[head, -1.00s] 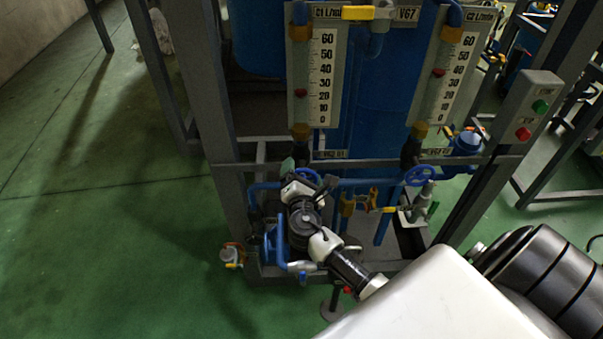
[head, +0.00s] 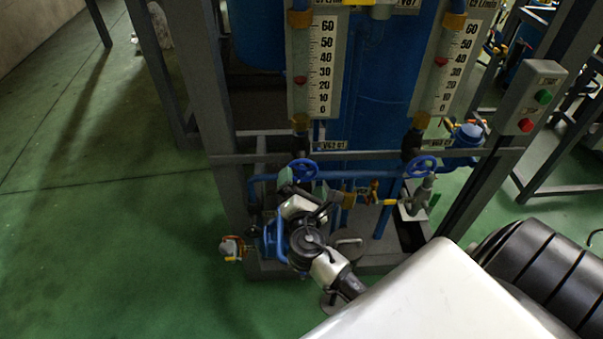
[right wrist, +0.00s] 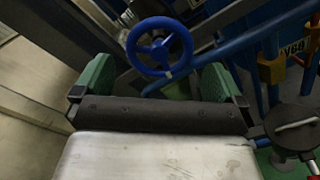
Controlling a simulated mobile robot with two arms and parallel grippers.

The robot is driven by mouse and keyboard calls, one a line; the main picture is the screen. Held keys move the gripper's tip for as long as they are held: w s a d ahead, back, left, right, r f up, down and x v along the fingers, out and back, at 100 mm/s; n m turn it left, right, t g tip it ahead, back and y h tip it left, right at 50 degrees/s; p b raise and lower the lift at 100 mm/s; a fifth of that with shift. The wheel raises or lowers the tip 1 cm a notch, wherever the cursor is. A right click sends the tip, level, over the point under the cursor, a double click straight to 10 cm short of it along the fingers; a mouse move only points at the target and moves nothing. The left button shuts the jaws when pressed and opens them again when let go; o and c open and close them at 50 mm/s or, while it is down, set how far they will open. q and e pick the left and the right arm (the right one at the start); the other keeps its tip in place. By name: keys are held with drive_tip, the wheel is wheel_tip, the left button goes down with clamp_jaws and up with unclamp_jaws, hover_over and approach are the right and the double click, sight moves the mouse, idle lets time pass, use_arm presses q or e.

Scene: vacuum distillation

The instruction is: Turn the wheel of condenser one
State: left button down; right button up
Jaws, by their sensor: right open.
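The blue handwheel (head: 303,169) under the left gauge, taken as condenser one's, sits on the pipework in front of the frame. In the right wrist view the wheel (right wrist: 158,46) shows its rim, spokes and hub, beyond and between the two green-padded fingers. My right gripper (head: 309,187) is open and empty, just below the wheel in the head view. In the right wrist view the gripper (right wrist: 158,88) has its fingers wide apart on either side of the wheel's line, and I see no contact. My left gripper is not in view.
A second blue handwheel (head: 420,167) sits under the right gauge (head: 457,60). The left gauge (head: 315,65) hangs above the first wheel. A button box (head: 531,105) is at the right. Green floor is free at the left.

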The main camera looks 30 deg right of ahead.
drive_tip(key=shift+b+v, duration=0.35)
drive_tip(key=shift+v, duration=1.8)
drive_tip(key=s+a+f+m+g+y, duration=0.1)
drive_tip(key=s+f+m+g+y, duration=0.2)
drive_tip(key=f, duration=0.8)
drive_tip(key=s+a+f+m+g+y, duration=0.1)
drive_tip(key=s+f+m+g, duration=0.3)
drive_tip(key=f, duration=0.8)
drive_tip(key=s+a+f+g+y, duration=0.1)
drive_tip(key=s+f+g+y, duration=0.3)
drive_tip(key=f, duration=0.7)
drive_tip(key=s+f+m+g, duration=0.1)
drive_tip(key=s+f+m, duration=0.3)
drive_tip(key=s, duration=0.4)
drive_tip(key=s+f+m+g, duration=0.1)
drive_tip(key=s+f+m, duration=0.3)
drive_tip(key=s, duration=0.5)
drive_tip(key=s+f+m+g+y, duration=0.1)
drive_tip(key=s+f+m, duration=0.2)
drive_tip(key=s+f, duration=0.2)
drive_tip(key=s, duration=0.3)
drive_tip(key=shift+s+a+f+m, duration=0.15)
drive_tip(key=shift+s+a+m, duration=0.05)
drive_tip(key=shift+a+m, duration=0.2)
